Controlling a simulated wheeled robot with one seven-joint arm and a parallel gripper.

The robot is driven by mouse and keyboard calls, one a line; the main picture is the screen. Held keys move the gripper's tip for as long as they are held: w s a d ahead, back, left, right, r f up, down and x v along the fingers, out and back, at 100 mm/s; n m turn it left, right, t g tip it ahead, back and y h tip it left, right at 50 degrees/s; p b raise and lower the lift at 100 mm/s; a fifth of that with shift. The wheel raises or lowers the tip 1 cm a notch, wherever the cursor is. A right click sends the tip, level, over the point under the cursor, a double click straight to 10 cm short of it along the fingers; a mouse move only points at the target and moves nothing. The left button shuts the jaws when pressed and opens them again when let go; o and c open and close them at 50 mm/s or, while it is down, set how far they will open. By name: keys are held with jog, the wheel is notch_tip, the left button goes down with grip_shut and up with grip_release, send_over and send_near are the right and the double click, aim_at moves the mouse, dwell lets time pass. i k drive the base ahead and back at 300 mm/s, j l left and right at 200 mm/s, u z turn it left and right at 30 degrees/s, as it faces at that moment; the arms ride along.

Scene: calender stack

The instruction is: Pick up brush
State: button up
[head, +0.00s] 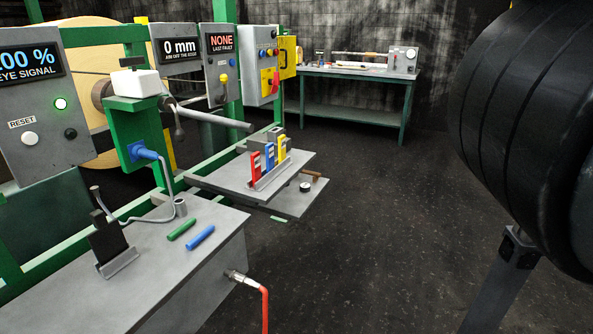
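I cannot make out a brush for certain. A small brown piece (312,175) lies at the back of the lower grey shelf (290,206), beside a small round white-faced item (305,187). It could be a brush, but it is too small to tell. Small items, too small to name, also lie on the far green bench (350,74). My gripper is not in view.
Red, blue and yellow tags (269,155) stand in a rack on the upper grey shelf. A grey cabinet top at front left holds a green marker (181,228) and a blue marker (200,237). A big black ribbed body fills the right edge. Dark floor between is clear.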

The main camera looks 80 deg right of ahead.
aim_at(306, 172)
jog(key=z, duration=2.15)
jog(key=i+l+u, duration=0.15)
jog(key=i+l, duration=0.35)
jog(key=i, duration=0.2)
jog(key=i+l+u, duration=0.15)
jog(key=i+l, duration=0.4)
jog(key=i, duration=0.15)
